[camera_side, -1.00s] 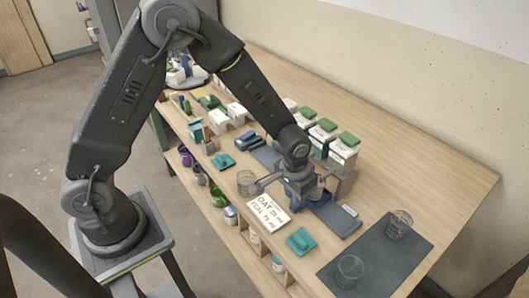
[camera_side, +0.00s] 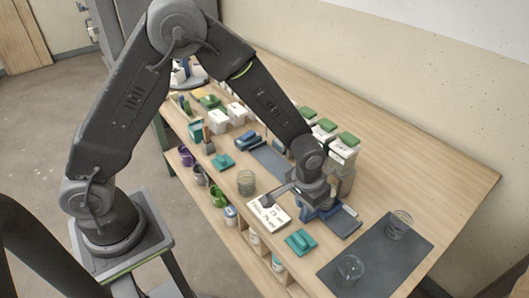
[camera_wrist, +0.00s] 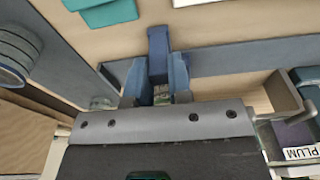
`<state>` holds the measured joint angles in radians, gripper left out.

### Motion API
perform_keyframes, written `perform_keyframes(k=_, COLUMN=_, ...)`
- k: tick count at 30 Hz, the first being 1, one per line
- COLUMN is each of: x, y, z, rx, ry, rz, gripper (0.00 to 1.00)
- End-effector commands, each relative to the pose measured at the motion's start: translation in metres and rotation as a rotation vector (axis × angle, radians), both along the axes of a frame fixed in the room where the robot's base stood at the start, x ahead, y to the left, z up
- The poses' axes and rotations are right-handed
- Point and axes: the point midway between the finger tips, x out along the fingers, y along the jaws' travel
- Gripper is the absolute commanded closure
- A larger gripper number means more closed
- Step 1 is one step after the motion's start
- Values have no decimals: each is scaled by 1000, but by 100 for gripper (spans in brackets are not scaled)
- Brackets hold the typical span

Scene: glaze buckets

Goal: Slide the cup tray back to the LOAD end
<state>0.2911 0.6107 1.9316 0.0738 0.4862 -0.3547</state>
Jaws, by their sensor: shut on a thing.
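The blue cup tray (camera_side: 328,213) sits on the grey-blue rail (camera_side: 268,158), near the rail's front right end, partly hidden under my gripper (camera_side: 314,198). In the wrist view, the two blue-grey fingers of my gripper (camera_wrist: 159,90) are shut on an upright dark blue piece (camera_wrist: 158,45), which looks like the tray's handle. The rail (camera_wrist: 245,58) runs across behind it. A small light label (camera_side: 350,210) lies at the rail's right end; its text is too small to read. Whether a cup stands in the tray is hidden.
A white note card (camera_side: 270,213) and a glass jar (camera_side: 246,182) stand left of the gripper. Teal blocks (camera_side: 300,241) lie in front. White tubs with green lids (camera_side: 344,150) stand behind. A dark mat (camera_side: 375,262) holds two glasses at the right.

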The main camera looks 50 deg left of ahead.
Motion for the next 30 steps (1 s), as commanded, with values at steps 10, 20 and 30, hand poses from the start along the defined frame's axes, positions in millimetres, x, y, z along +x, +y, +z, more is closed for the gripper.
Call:
perform_keyframes(k=10, x=3, y=-25, z=2, rx=-4, ry=-9, rz=0, gripper=100)
perform_keyframes(k=20, x=3, y=-46, z=2, rx=-5, ry=-10, rz=-1, gripper=100)
perform_keyframes(k=30, x=3, y=-52, z=2, rx=-4, ry=-9, rz=3, gripper=100)
